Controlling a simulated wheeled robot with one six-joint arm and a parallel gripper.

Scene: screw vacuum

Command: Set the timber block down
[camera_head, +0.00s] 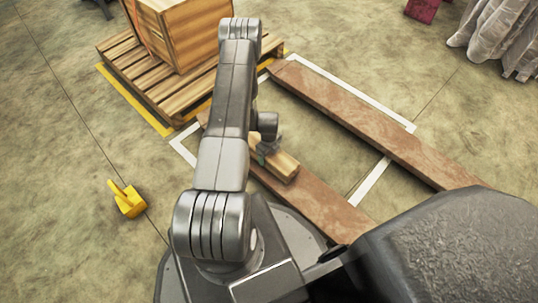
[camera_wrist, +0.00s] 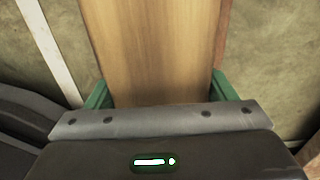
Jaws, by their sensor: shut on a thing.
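The timber block (camera_head: 285,168) is a light wooden piece, partly hidden behind my arm in the head view. It fills the upper middle of the wrist view (camera_wrist: 152,50). My gripper (camera_head: 266,156) is shut on it; its green fingers press on both sides of the block in the wrist view (camera_wrist: 160,92). The block is over the nearer reddish-brown beam (camera_head: 325,208), roughly in line with it. I cannot tell whether it touches the beam or hangs just above.
A wooden crate (camera_head: 185,32) stands on a pallet (camera_head: 135,72) at the back left. A yellow object (camera_head: 127,200) is on the floor at left. Grey wrapped goods (camera_head: 497,38) stand far right.

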